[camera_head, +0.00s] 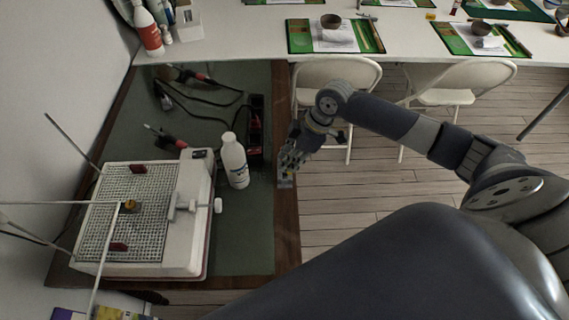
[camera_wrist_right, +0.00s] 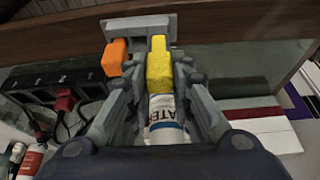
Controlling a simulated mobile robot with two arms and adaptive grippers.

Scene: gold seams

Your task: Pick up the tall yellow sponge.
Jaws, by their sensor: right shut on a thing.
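The tall yellow sponge (camera_wrist_right: 159,66) stands out in the right wrist view, between the two fingers of my right gripper (camera_wrist_right: 157,76). The fingers are shut on its sides. In the head view my right gripper (camera_head: 290,160) hangs over the wooden edge of the green-topped table, just right of the white bottle; the sponge is mostly hidden there by the fingers. My left gripper is not in view.
An orange block (camera_wrist_right: 115,57) is close beside the left finger, by a grey holder (camera_wrist_right: 140,27). A white bottle (camera_head: 234,160) and black power strip (camera_head: 255,125) are close by. A white gridded machine (camera_head: 185,225) stands left. Folding chairs (camera_head: 335,72) stand behind.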

